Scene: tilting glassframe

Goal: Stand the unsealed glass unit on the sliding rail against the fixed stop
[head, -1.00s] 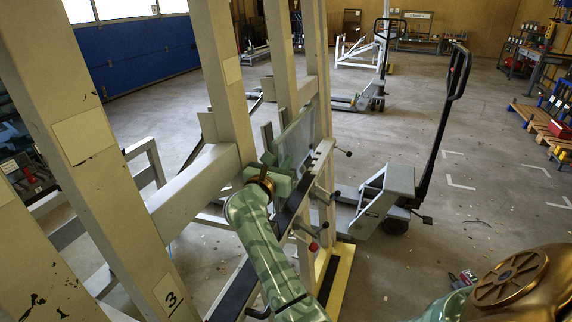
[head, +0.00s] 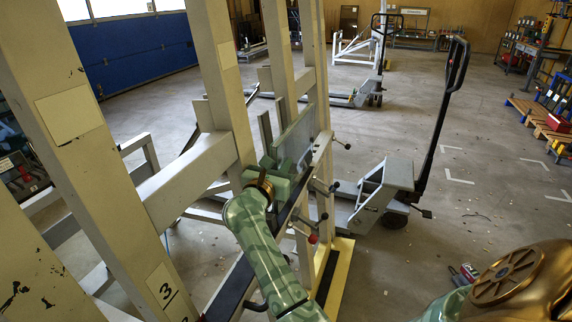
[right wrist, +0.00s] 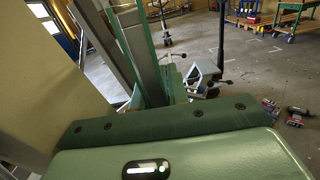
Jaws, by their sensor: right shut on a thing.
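The glass unit (head: 298,132) is a pale grey-blue pane standing on edge beside the cream posts in the head view. Its edge also shows in the right wrist view (right wrist: 138,45), rising beyond the gripper. My right gripper (head: 281,178), a pale green block at the end of my patterned arm, is shut on the near end of the unit. The fingertips are hidden. The sliding rail (head: 232,288) is a dark strip on the frame, running away beneath the unit. I cannot pick out the fixed stop or tell whether the unit touches it. My left gripper is not in view.
Tall cream posts (head: 222,75) and a crossbar (head: 185,180) crowd the left side, close to my right arm. A pallet truck (head: 392,185) stands to the right, with open floor beyond.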

